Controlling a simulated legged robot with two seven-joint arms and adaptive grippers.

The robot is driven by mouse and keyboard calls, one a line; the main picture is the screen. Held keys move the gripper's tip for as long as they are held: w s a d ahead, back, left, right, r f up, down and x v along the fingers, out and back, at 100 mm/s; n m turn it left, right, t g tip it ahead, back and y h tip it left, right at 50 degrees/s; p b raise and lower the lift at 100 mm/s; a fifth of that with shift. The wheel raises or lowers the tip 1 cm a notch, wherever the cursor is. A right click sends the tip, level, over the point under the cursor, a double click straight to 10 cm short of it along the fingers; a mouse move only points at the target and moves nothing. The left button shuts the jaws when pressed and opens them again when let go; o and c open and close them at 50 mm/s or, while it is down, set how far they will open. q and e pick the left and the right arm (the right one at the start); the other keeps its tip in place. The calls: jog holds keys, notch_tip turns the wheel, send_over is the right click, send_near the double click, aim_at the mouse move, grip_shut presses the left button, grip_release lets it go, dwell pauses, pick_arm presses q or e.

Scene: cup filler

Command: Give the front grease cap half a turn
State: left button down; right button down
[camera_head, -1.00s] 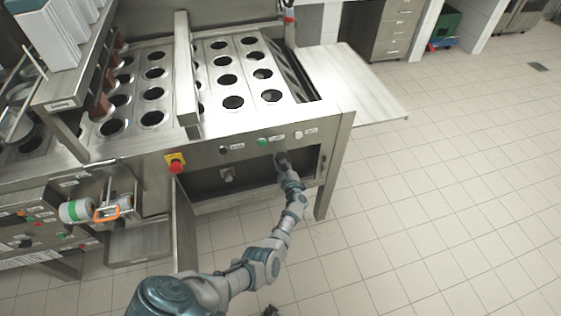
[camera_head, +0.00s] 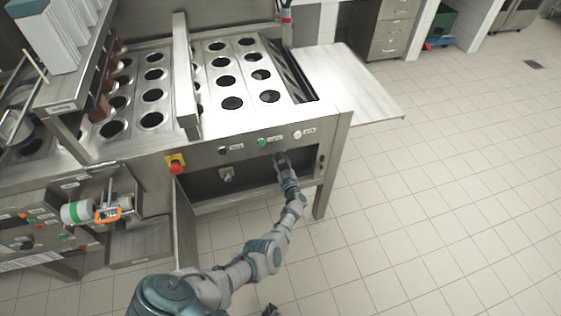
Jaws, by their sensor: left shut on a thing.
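The cup filler machine (camera_head: 200,145) stands in front of me, with an open recess (camera_head: 205,182) below its front panel. My left gripper (camera_head: 281,158) is at the right part of this recess, just under the green button. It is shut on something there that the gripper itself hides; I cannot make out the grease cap. A small metal fitting (camera_head: 227,174) sits inside the recess, to the left of my gripper and apart from it. Only a small dark part at the bottom edge may be my right gripper; I cannot make it out as one.
A red and yellow stop button (camera_head: 176,163), a black knob (camera_head: 223,150), a green button (camera_head: 262,142) and a white button (camera_head: 297,134) line the front panel. An open door (camera_head: 185,230) hangs left of my arm. The tiled floor (camera_head: 430,210) at the right is clear.

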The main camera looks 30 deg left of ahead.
pick_arm(q)
jog(key=shift+s+d+f, duration=0.1)
jog(key=shift+d+f, duration=0.15)
jog(key=shift+f, duration=0.2)
jog(key=c, duration=1)
grip_release()
jog(key=shift+o, duration=1.1)
jog(key=shift+a+r, duration=0.1)
jog(key=shift+r, duration=0.1)
jog(key=v, duration=0.7)
jog(key=shift+d, duration=0.2)
